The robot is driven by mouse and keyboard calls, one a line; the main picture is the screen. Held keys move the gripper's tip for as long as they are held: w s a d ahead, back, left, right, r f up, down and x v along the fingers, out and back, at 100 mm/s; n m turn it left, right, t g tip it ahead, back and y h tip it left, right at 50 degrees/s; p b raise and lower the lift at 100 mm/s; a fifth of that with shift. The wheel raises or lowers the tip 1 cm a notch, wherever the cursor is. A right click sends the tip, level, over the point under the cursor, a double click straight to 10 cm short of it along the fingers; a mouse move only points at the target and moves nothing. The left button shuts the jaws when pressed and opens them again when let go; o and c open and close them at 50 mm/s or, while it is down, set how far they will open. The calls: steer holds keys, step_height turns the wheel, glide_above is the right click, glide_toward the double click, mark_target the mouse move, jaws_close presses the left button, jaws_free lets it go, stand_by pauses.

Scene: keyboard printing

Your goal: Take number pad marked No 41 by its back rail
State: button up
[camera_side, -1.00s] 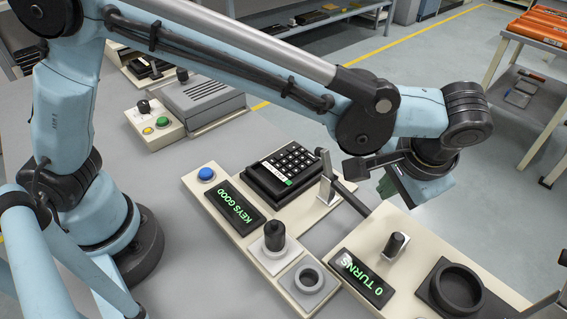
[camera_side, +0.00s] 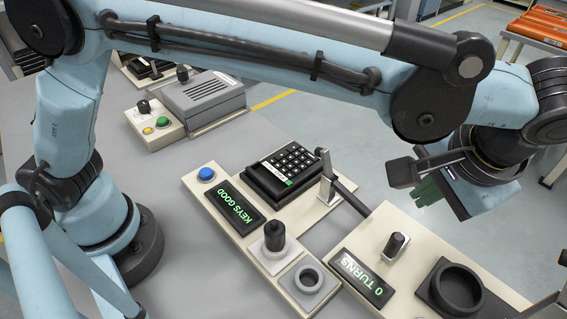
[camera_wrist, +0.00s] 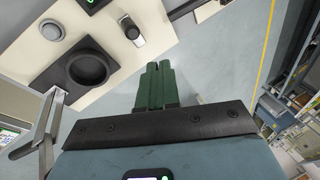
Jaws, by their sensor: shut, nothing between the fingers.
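The number pad (camera_side: 284,168) is a black block of dark keys with a pale label strip. It sits in the cream fixture beside the "KEYS GOOD" display (camera_side: 238,205). I cannot read a number on its label. My gripper (camera_side: 430,190) is over the floor side of the bench, to the right of the pad and well apart from it. In the wrist view its green fingers (camera_wrist: 156,84) are together with nothing between them. The pad is not in the wrist view. Its back rail cannot be made out.
A lever post (camera_side: 327,178) with a dark bar stands right beside the pad. The "0 TURNS" panel (camera_side: 362,278) has a knob (camera_side: 396,246) and a round black cup (camera_side: 457,287). A grey ribbed box (camera_side: 203,97) stands behind.

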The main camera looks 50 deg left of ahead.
steer(key=o, duration=0.3)
steer(key=n+g+h, duration=0.3)
steer(key=n, duration=1.9)
glide_above(262, 180)
steer(key=d, duration=0.1)
steer(key=shift+f, duration=4.1)
steer(key=shift+a+f, duration=0.3)
steer(key=shift+f, duration=0.6)
steer(key=shift+a+f, duration=0.25)
steer(key=shift+f, duration=1.5)
